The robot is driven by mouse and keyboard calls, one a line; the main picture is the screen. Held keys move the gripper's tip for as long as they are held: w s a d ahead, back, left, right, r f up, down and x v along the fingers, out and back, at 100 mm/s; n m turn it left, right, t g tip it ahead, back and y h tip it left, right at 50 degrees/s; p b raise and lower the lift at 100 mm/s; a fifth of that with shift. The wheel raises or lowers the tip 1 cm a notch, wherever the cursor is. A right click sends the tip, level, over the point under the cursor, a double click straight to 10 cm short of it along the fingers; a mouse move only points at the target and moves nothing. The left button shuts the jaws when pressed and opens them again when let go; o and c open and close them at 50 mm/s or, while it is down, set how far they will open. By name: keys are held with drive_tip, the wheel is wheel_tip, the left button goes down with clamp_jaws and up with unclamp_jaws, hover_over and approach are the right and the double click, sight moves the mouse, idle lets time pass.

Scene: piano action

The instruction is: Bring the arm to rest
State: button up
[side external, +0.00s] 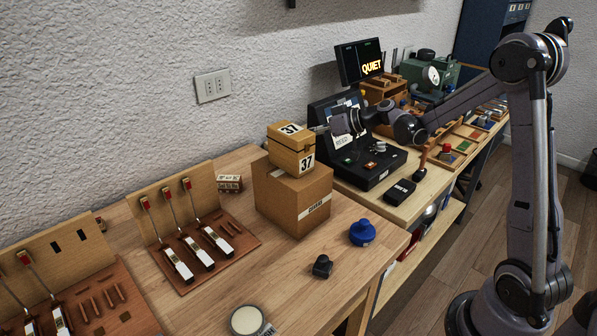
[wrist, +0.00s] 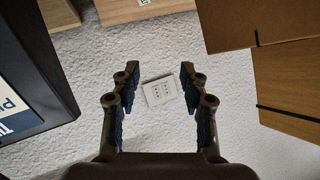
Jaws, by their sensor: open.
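My gripper (side external: 345,122) hangs in the air in the side external view, in front of the dark screen device (side external: 335,112) at the wall. In the wrist view my gripper (wrist: 157,85) is open, with its two fingers wide apart and nothing between them. A white wall socket (wrist: 160,90) shows behind the gap between the fingers, on the textured wall. My arm reaches in from the right. The gripper's fingers are hard to make out in the side external view.
A cardboard box (side external: 292,193) carries a smaller box (side external: 291,148) marked 37. A blue knob (side external: 362,232) and a black knob (side external: 322,266) stand on the wooden bench (side external: 215,290). Piano key models (side external: 200,240) stand at left. A sign reading QUIET (side external: 360,62) is behind.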

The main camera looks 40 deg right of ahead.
wheel_tip(320, 180, up, 9)
drive_tip(key=a+m+y, duration=0.2)
drive_tip(key=m, duration=0.2)
drive_tip(key=s+a+r+g+y, duration=0.2)
drive_tip(key=s+a+r+g, duration=0.25)
drive_tip(key=s+a, duration=0.8)
drive_tip(key=s+a+f+n+g+h, duration=0.1)
drive_tip(key=s+a+f+h, duration=0.15)
drive_tip(key=s+f, duration=0.2)
drive_tip(key=s+a+f+g+h, duration=0.1)
drive_tip(key=s+a+f+g, duration=0.1)
drive_tip(key=s+a+f, duration=0.3)
drive_tip(key=s+d+f+t+h, duration=0.1)
drive_tip(key=s+d+f+h, duration=0.1)
drive_tip(key=d, duration=0.3)
drive_tip(key=s+d+f+n+t+h, duration=0.1)
drive_tip(key=s+d+f+h, duration=0.2)
drive_tip(key=d+h, duration=0.1)
drive_tip(key=shift+s+d+n+t, duration=0.3)
drive_tip(key=shift+s+d+t, duration=0.05)
drive_tip(key=shift+d, duration=0.35)
